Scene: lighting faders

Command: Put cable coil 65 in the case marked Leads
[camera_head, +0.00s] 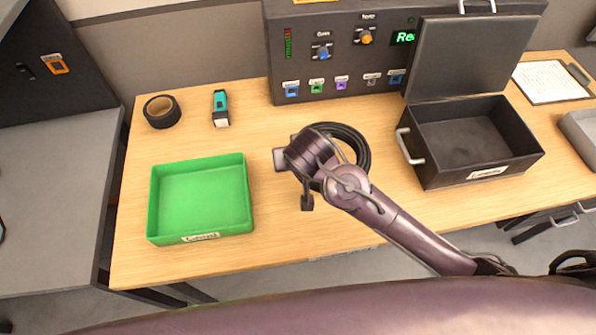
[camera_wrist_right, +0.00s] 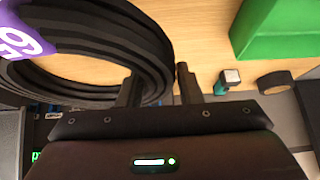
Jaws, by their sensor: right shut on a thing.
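The cable coil (camera_head: 357,143) is a black ring near the middle of the table, partly hidden by my right arm. In the wrist view the coil (camera_wrist_right: 100,22) fills the upper left, with a purple tag (camera_wrist_right: 22,32) cut off by the edge; its number is not fully readable. My right gripper (camera_wrist_right: 158,85) is shut on the coil's rim, one finger on each side. I cannot tell whether the coil touches the table. A dark case (camera_head: 421,166) stands open to the right, empty, lid up at the back; its front label is too small to read. My left gripper is out of view.
A green tray (camera_head: 153,205) sits at left, empty. Black tape (camera_head: 162,112) and a teal-and-black tool (camera_head: 220,108) lie behind it. A control panel (camera_head: 340,75) stands at the back. A clipboard (camera_head: 548,82) and a grey tray (camera_head: 578,130) are at far right.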

